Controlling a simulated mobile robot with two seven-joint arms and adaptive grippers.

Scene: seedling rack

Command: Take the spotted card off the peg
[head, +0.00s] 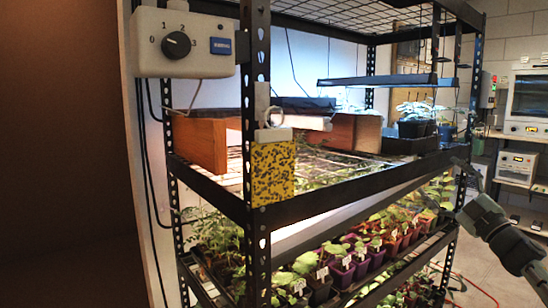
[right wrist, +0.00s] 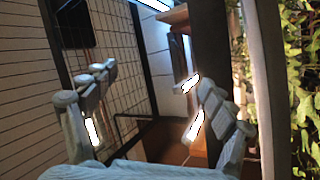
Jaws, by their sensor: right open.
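The spotted card (head: 273,172), yellow with dark speckles, hangs upright on the front corner post of the rack. A pale clip or hook with a ring (head: 272,116) shows just above it; the peg itself is hard to make out. My right gripper (head: 462,172) is at the right side of the rack, far from the card, with its fingers pointing up and left. In the right wrist view its two fingers (right wrist: 150,88) are spread with nothing between them. The card cannot be made out in the right wrist view. My left gripper is out of view.
The black rack (head: 350,190) holds seedling pots (head: 340,268) on its lower shelf and a wooden box (head: 205,145) above. A control box with a dial (head: 185,45) is fixed above the card. The floor in front of the rack's right side looks clear apart from cables.

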